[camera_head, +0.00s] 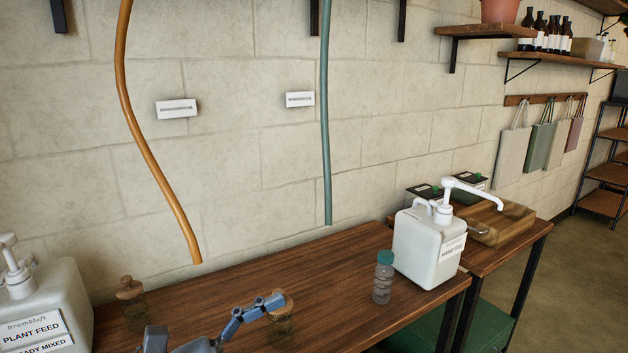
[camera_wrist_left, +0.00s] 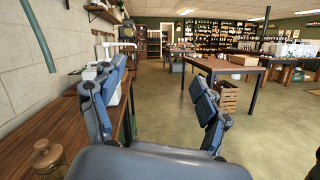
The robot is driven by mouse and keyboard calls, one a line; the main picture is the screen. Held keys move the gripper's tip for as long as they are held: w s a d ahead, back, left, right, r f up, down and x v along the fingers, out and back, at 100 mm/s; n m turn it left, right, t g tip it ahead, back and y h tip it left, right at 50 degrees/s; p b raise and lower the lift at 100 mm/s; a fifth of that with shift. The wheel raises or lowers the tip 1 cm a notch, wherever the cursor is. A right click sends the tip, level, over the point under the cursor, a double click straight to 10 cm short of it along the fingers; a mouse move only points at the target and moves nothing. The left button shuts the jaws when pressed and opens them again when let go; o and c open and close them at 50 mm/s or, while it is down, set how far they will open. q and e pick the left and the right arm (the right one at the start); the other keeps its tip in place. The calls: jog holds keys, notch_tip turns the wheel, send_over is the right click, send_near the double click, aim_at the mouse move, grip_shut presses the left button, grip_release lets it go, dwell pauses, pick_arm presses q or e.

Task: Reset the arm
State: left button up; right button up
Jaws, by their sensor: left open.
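My left gripper (camera_head: 262,307) comes in at the bottom of the head view, over the front of the wooden counter (camera_head: 330,270). In the left wrist view its two fingers (camera_wrist_left: 160,80) stand wide apart with nothing between them. A white pump bucket (camera_head: 430,245) with a white pump stands at the counter's right end. A small clear bottle with a green cap (camera_head: 383,280) stands just left of it. Another pump bucket, labelled plant feed (camera_head: 45,305), is at the lower left. My right gripper is in neither view.
A lidded glass jar (camera_head: 280,325) stands close by my left gripper, partly covered by it; another jar (camera_head: 132,305) is farther left. An orange hose (camera_head: 150,150) and a green hose (camera_head: 325,120) hang at the wall. The counter's middle is clear.

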pick_arm(q)
jog(key=w+a+n+t+y, duration=0.3)
jog(key=a+n+t+y, duration=0.3)
jog(key=n, duration=0.6)
jog(key=w+a+n+t+y, duration=0.3)
jog(key=a+n+t+y, duration=0.3)
jog(key=n, duration=0.7)
jog(key=s+a+f+n+g+y, duration=0.1)
jog(key=a+f+n+g+y, duration=0.1)
jog(key=a+f+n+y, duration=0.45)
jog(key=s+a+f+n+g+y, duration=0.1)
jog(key=f+n+g+y, duration=0.2)
jog(key=f+n, duration=0.65)
jog(key=s+d+f+n+g+h, duration=0.3)
jog(key=s+f+n+g, duration=0.8)
jog(key=s+f, duration=0.9)
notch_tip(320, 180, down, 25)
jog(key=s+m+g+p, duration=0.2)
jog(key=s, duration=0.1)
jog(key=s+a+f+g+p, duration=0.1)
jog(key=s+a+f, duration=0.2)
jog(key=s+f, duration=0.9)
jog(key=s+y, duration=0.1)
jog(key=s, duration=0.2)
jog(key=shift+s+f+g+p, duration=0.2)
jog(key=shift+f+g+p, duration=0.05)
jog(key=shift+g+p, duration=0.1)
